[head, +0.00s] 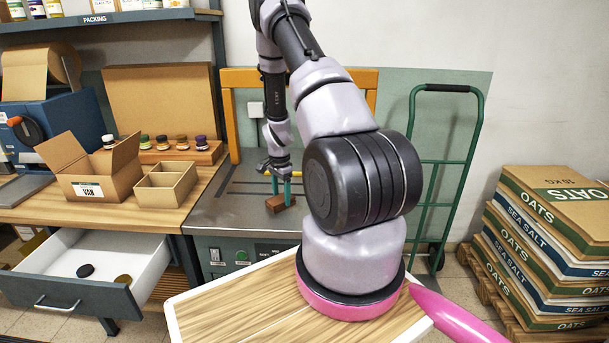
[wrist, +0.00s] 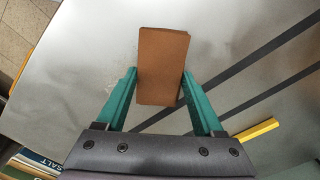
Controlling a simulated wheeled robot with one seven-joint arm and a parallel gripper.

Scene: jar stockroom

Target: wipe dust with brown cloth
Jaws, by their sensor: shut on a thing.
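The brown cloth shows as a folded block (wrist: 163,65) between my gripper's green fingers in the wrist view. In the head view the brown cloth (head: 281,204) is at or just above the grey metal top (head: 225,211). My gripper (head: 281,184) points down and is shut on it; the wrist view also shows my gripper (wrist: 159,86) with a finger on each side. Whether the cloth touches the metal is hard to tell. A faint, pale speckled haze, perhaps dust, lies on the metal left of the cloth in the wrist view.
A wooden bench (head: 160,219) on the left holds an open carton (head: 92,176), an empty box (head: 165,186) and several small jars. An open drawer (head: 90,262) juts out below. A green hand truck (head: 443,170) and stacked sacks (head: 550,240) stand on the right.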

